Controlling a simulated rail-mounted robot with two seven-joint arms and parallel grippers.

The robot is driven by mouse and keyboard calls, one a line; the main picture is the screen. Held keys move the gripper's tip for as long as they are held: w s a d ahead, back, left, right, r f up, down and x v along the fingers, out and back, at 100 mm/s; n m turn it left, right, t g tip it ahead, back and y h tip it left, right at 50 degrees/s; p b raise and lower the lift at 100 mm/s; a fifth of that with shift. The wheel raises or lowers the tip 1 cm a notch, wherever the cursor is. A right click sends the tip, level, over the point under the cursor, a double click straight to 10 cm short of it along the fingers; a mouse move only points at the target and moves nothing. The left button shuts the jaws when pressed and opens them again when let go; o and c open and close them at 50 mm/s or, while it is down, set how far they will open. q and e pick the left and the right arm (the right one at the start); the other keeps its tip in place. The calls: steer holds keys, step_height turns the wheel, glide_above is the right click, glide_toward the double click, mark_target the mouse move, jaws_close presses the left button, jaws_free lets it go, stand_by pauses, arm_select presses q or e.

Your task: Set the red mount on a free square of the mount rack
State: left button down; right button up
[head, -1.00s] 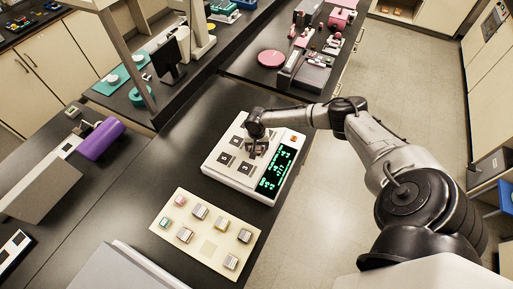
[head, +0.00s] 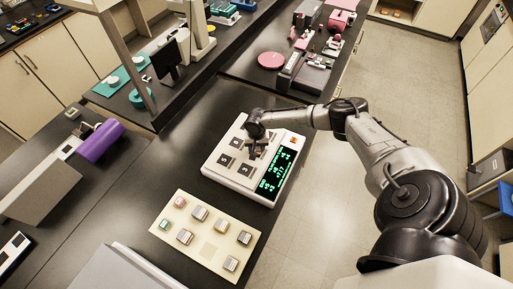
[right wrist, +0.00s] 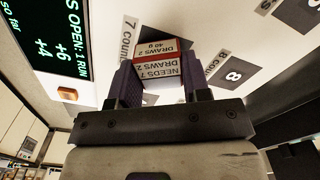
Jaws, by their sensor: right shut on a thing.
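My right gripper (head: 257,153) is over the far part of a white instrument panel with dark numbered squares. It is shut on a small block-like mount, the red mount (right wrist: 157,47), which shows a red band and white labels between the fingers in the right wrist view. In the head view the fingers mostly hide this mount. I cannot tell whether it touches the panel. The mount rack appears to be the cream board (head: 183,249) in front of the panel. It holds several small mounts, and a bare square (head: 208,250) shows near its front middle. My left gripper is out of view.
The white panel (head: 232,184) has a lit green display (head: 277,171) on its right side. Dark bench top (head: 150,180) lies clear left of the panel. A grey box (head: 125,268) sits left of the cream board.

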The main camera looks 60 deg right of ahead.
step_height(320, 180, up, 4)
steer(key=shift+f, duration=0.25)
steer(key=s+r, duration=0.7)
steer(key=s, duration=0.4)
steer(key=shift+s+a+b, duration=0.3)
steer(key=shift+a+b, duration=0.05)
steer(key=shift+b, duration=0.1)
steer(key=shift+r, duration=0.1)
